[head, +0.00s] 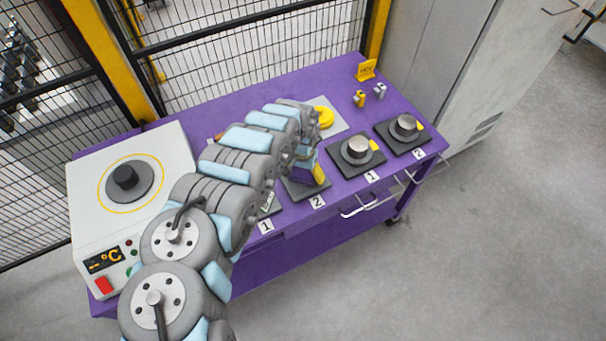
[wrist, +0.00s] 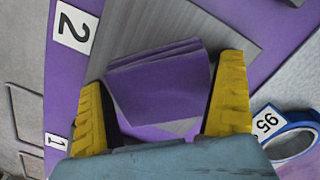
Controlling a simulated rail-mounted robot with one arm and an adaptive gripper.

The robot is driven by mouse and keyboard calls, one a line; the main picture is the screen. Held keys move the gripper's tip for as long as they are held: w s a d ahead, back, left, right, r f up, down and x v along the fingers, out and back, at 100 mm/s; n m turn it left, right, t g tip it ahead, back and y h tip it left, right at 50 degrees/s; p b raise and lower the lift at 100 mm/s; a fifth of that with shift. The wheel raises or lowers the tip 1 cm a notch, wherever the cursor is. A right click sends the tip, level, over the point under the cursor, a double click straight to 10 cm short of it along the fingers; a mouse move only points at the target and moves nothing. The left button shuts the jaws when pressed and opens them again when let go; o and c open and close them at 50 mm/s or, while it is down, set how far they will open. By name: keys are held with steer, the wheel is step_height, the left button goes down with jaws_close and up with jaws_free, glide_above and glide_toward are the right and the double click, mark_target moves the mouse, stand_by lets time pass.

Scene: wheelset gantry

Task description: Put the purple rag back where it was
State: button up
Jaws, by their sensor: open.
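The purple rag (wrist: 160,90) is a folded stack with layered edges, seen in the wrist view over a grey plate (wrist: 195,30). My gripper (wrist: 165,105) is open, with one yellow finger on each side of the rag. There seems to be a small gap at the fingers, but contact is hard to judge. In the head view my gripper (head: 312,174) is over the dark pad (head: 303,192) by the left label 2 (head: 317,202). My arm hides most of the rag there. I cannot tell whether the rag rests fully on the plate.
The purple table (head: 200,115) holds a white heater box (head: 88,205) at left. Two pads with metal cylinders (head: 357,150) (head: 405,126) stand at right. A blue tape ring (wrist: 290,140) is close by in the wrist view.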

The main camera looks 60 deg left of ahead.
mark_target(303, 171)
step_height(303, 171, up, 12)
steer(key=p, duration=0.1)
steer(key=shift+a, duration=0.2)
stand_by(0.8)
steer(key=shift+r, duration=0.1)
stand_by(0.4)
steer(key=shift+d, duration=0.1)
